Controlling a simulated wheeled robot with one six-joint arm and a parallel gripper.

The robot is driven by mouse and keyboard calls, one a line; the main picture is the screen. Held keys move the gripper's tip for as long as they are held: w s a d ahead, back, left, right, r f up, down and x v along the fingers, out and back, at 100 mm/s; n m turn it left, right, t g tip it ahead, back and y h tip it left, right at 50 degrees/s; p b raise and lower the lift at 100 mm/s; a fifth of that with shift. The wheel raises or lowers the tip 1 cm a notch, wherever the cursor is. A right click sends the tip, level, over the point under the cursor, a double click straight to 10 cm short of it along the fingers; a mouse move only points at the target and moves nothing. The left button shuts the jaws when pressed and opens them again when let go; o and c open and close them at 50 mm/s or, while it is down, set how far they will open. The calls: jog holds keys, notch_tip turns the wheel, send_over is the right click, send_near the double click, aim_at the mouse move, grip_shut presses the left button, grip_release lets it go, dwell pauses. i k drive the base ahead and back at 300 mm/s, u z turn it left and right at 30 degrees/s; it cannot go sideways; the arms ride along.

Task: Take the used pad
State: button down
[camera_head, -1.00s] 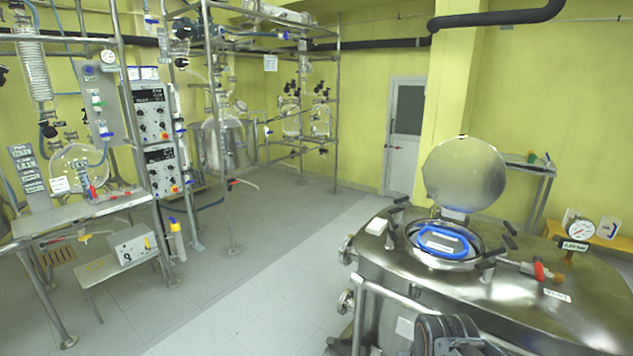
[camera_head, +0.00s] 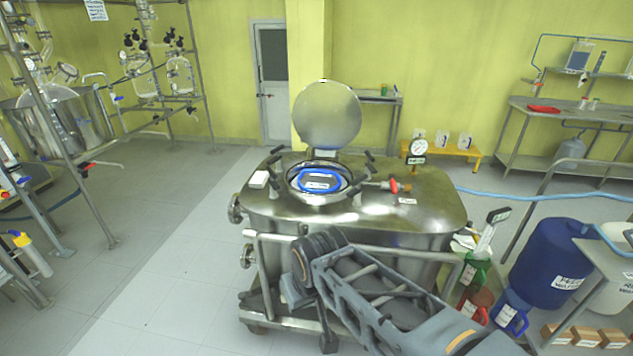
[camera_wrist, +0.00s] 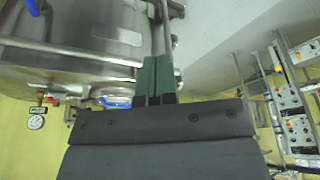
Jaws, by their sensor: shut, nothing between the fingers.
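A small white block (camera_head: 259,179), possibly the used pad, lies on the left of the steel vessel's top (camera_head: 435,190). A blue-rimmed item (camera_head: 320,181) with a dark middle and a white label sits in the vessel's round opening, below the raised round lid (camera_head: 327,115). I cannot tell for certain which is the pad. My gripper (camera_wrist: 156,62) shows in the wrist view with its green fingers together and empty. The vessel's steel wall (camera_wrist: 70,40) is beside it, with a blue rim (camera_wrist: 116,101) farther off. In the head view my arm hides the gripper.
Black clamp handles and a red-handled valve (camera_head: 394,186) stand up around the opening. A rail (camera_head: 280,238) runs along the vessel's front. A blue drum (camera_head: 548,262) and several containers stand to the right. Open floor (camera_head: 150,250) lies to the left.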

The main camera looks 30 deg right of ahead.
aim_at(314, 181)
jog(key=k, duration=0.5)
jog(key=u, duration=0.45)
jog(key=i, duration=1.3)
jog(key=z, duration=0.85)
jog(key=i, duration=0.45)
jog(key=z, duration=0.45)
